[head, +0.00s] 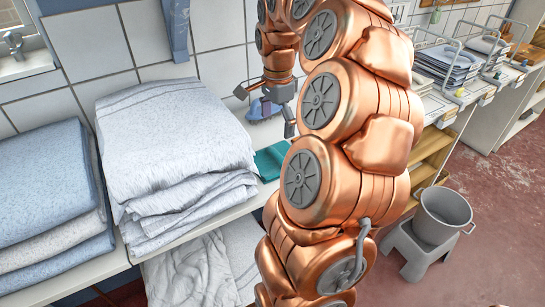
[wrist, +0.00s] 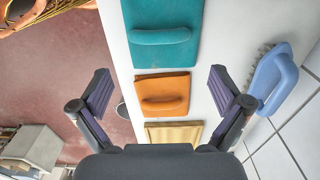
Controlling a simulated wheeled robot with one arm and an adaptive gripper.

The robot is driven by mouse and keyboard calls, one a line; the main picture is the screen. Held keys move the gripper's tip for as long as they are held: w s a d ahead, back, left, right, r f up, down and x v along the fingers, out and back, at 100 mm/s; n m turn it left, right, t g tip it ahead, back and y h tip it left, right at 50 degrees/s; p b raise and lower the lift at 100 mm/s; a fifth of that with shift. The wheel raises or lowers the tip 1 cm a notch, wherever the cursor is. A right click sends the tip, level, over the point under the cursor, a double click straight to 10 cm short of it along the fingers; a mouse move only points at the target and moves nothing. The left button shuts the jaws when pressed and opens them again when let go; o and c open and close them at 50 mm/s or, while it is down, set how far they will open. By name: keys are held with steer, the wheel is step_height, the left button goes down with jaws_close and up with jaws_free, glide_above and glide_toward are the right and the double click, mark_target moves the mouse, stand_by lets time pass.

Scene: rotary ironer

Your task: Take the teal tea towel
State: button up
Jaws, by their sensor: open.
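The teal tea towel (wrist: 165,48) lies flat on a white shelf, with a raised roll-like fold across it, at the top of the wrist view. In the head view part of the teal towel (head: 270,162) shows beside my arm, which hides the rest. My gripper (head: 265,108) is open and empty above the shelf. In the wrist view its fingers (wrist: 158,80) are spread wide, with an orange folded cloth (wrist: 178,86) showing between them. The teal towel lies beyond the fingertips, not between them.
A blue brush (wrist: 275,78) lies near the tiled wall, close to the right finger. White folded towels (head: 165,130) and blue towels (head: 45,185) are stacked at left. A grey bucket (head: 440,215) stands on a stool.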

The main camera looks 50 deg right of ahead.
mark_target(277, 154)
step_height(277, 154, down, 10)
steer(key=shift+f+p, duration=0.25)
steer(key=shift+p, duration=0.5)
steer(key=c, duration=0.9)
